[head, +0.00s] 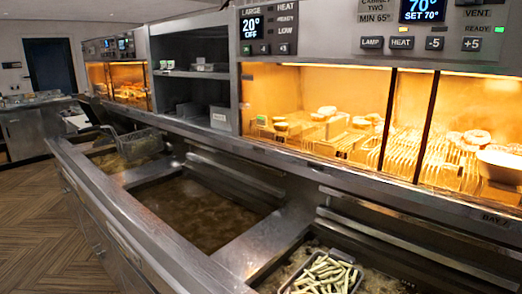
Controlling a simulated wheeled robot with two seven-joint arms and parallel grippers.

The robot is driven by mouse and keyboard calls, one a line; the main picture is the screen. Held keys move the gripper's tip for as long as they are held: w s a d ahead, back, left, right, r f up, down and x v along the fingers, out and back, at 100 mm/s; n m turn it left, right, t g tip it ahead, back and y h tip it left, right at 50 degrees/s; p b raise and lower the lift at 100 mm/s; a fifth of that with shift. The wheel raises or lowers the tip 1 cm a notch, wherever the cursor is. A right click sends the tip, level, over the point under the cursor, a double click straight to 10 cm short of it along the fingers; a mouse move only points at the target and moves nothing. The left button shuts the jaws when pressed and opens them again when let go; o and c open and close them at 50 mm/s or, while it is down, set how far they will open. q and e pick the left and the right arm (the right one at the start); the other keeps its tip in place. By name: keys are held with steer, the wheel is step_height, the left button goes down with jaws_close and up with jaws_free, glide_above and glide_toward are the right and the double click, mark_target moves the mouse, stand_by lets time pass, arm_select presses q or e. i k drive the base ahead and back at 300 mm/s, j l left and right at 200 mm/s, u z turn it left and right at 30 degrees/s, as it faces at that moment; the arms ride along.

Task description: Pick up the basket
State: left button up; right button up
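A wire basket (358,283) filled with pale cut fries (322,273) sits in the oil of the nearest fryer bay, at the bottom of the head view. Its lower part is cut off by the picture edge, and no handle of it shows. Another dark basket (138,143) rests in the far left fryer bay, with a dark handle (91,112) rising towards the left. I cannot tell what is in it. Neither of my grippers is in view.
The middle fryer bay (200,208) holds brown oil and no basket. A steel front ledge (160,236) runs along the fryers. Lit heated cabinets (330,95) with food on racks stand above and behind. The patterned floor (32,215) at left is clear.

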mark_target(139, 145)
steer(key=i+j+z, duration=0.1)
steer(key=j, duration=0.7)
steer(key=i+j+z, duration=0.1)
steer(key=j, duration=0.75)
steer(key=i+j+z, duration=0.1)
steer(key=j, duration=0.7)
steer(key=i+j+z, duration=0.2)
steer(key=j, duration=1)
steer(key=i+j+z, duration=0.2)
steer(key=i+j, duration=0.15)
steer(key=j, duration=0.85)
steer(key=i+j+z, duration=0.2)
steer(key=j, duration=1.05)
steer(key=j+z, duration=0.2)
steer(key=j, duration=1.05)
